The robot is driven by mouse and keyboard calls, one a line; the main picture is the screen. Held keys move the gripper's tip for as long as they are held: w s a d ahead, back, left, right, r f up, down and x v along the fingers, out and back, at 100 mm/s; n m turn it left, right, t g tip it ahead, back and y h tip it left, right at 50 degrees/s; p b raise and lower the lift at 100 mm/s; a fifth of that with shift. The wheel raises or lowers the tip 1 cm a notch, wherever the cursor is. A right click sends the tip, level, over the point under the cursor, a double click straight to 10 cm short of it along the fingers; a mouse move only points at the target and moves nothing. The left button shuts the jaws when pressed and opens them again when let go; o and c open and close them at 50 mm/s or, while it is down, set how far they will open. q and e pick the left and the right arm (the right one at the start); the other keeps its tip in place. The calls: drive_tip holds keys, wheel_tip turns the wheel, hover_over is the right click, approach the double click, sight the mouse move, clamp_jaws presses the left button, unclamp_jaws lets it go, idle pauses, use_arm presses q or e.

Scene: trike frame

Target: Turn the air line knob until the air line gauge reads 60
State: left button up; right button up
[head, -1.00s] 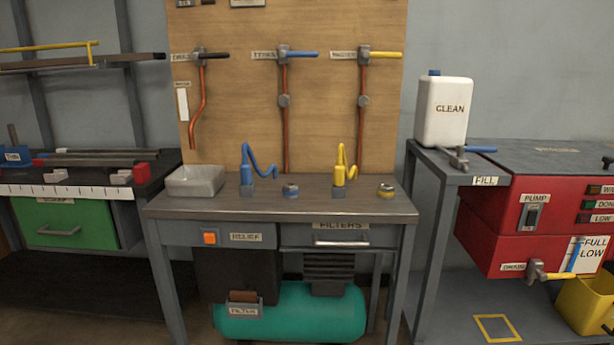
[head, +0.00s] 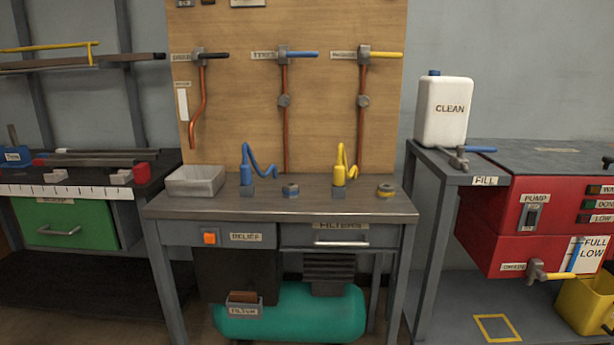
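I cannot make out an air line knob or air line gauge by label in the head view. A plywood board (head: 230,110) carries copper pipes with a black-handled valve (head: 211,55), a blue-handled valve (head: 300,55) and a yellow-handled valve (head: 385,55). Neither of my grippers shows.
A grey bench (head: 300,207) stands below the board with a grey tray (head: 195,180), coiled blue (head: 247,165) and yellow hoses (head: 340,165). A teal tank (head: 300,318) lies beneath. A red machine (head: 490,205) and a white CLEAN jug (head: 444,110) stand right. A green drawer (head: 65,222) is left.

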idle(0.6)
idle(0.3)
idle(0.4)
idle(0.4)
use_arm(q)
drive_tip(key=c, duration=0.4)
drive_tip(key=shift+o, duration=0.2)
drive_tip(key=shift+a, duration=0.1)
